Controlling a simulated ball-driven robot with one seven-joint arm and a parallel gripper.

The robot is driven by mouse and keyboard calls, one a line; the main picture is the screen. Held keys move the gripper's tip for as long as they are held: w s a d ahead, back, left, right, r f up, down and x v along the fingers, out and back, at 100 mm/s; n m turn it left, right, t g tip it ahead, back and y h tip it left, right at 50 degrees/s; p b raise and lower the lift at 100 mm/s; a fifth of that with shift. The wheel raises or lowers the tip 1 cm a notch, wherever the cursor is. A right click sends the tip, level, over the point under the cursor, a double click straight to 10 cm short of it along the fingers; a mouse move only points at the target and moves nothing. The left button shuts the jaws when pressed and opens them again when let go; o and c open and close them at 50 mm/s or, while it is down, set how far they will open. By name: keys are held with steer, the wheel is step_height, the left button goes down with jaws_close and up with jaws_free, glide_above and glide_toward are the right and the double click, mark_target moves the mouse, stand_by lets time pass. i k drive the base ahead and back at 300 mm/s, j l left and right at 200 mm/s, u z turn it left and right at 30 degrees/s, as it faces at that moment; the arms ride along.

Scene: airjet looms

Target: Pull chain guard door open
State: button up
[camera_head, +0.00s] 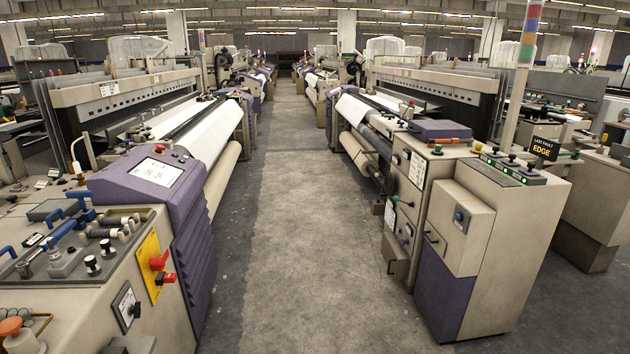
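My gripper does not show in this view. No part is clearly marked as a chain guard door, and I cannot tell which panel it is. On the right, a beige cabinet (505,240) stands at the loom's near end. Its front has a beige upper panel (458,228) with a blue round knob or lock, and a purple lower panel (440,293).
A grey floor aisle (295,240) runs clear between two rows of looms. On the left, a control console (155,170) and a beige bench (90,260) with red switches border it. A sign (544,148) reading "EDGE" stands behind the right cabinet.

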mark_target(392, 254)
steer(key=i, duration=1.85)
steer(key=i+z, duration=0.1)
steer(key=i, duration=0.5)
steer(key=i+j+z, duration=0.1)
steer(key=i, duration=0.5)
steer(key=i+j, duration=0.15)
steer(key=i, duration=0.5)
steer(key=i+j+z, duration=0.2)
steer(key=i, duration=0.15)
steer(key=i+z, duration=0.25)
steer(key=i, duration=0.15)
